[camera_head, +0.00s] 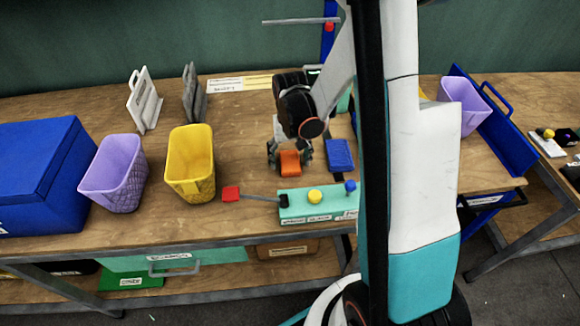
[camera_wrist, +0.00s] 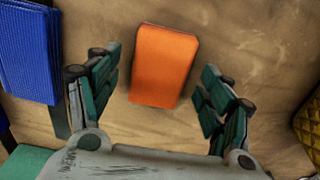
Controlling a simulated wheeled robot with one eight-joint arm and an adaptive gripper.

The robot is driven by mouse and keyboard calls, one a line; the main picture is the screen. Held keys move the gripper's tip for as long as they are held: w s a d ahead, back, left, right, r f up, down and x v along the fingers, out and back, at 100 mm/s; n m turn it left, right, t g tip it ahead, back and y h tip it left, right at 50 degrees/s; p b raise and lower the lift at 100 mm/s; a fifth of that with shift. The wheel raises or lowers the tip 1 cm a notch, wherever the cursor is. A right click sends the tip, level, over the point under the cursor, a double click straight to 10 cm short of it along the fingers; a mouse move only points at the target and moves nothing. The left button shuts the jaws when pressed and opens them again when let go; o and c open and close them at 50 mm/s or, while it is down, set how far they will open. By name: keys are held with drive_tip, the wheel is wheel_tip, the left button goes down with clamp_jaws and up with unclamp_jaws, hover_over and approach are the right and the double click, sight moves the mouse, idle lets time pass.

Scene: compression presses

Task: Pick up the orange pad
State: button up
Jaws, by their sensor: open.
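The orange pad (camera_head: 290,162) lies on the wooden table, just behind the teal control box. In the wrist view the orange pad (camera_wrist: 163,65) is a rounded block seen between and slightly beyond my fingers. My gripper (camera_wrist: 163,95) is open, with one green-padded finger on each side of the pad and visible gaps to both. In the head view my gripper (camera_head: 289,155) is right over the pad, partly hidden by my arm. I cannot tell its exact height above the table.
A blue pad (camera_head: 339,155) lies close to the right of the orange one. The teal control box (camera_head: 300,206) with a red-ended lever (camera_head: 231,194) stands in front. A yellow basket (camera_head: 190,165) and a purple basket (camera_head: 114,175) stand to the left.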

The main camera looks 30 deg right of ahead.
sight(290, 160)
drive_tip(key=shift+f, duration=0.2)
drive_tip(key=shift+c, duration=0.3)
drive_tip(key=c, duration=0.8)
drive_tip(key=shift+c, duration=0.4)
drive_tip(key=shift+r, duration=0.1)
wheel_tip(290, 160, up, 20)
drive_tip(key=p, duration=0.7)
